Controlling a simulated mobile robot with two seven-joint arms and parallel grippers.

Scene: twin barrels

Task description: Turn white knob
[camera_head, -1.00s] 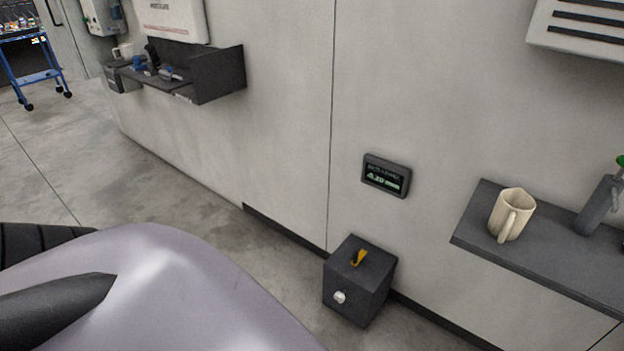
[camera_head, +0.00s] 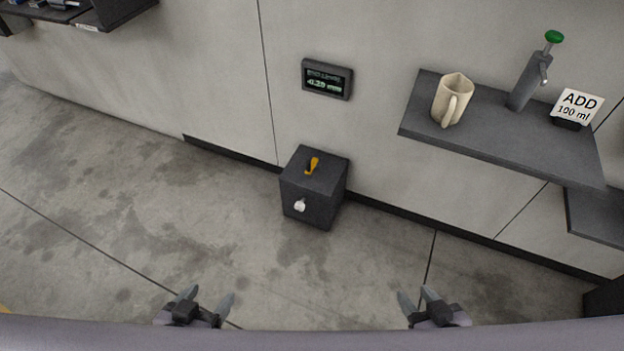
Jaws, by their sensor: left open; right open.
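The white knob (camera_head: 299,205) sits on the front face of a dark box (camera_head: 322,211) that stands on the floor against the wall. A yellow lever (camera_head: 312,165) is on the box's top. My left gripper (camera_head: 207,297) is at the bottom left of the picture, open and empty, below and left of the knob. My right gripper (camera_head: 418,296) is at the bottom right, open and empty, below and right of the knob. Both are apart from the box.
A small display (camera_head: 327,79) is on the wall above the box. A grey shelf (camera_head: 500,142) at the right holds a beige mug (camera_head: 453,99), a dispenser with a green top (camera_head: 530,80) and a sign (camera_head: 577,104). The floor (camera_head: 150,230) left of the box is clear.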

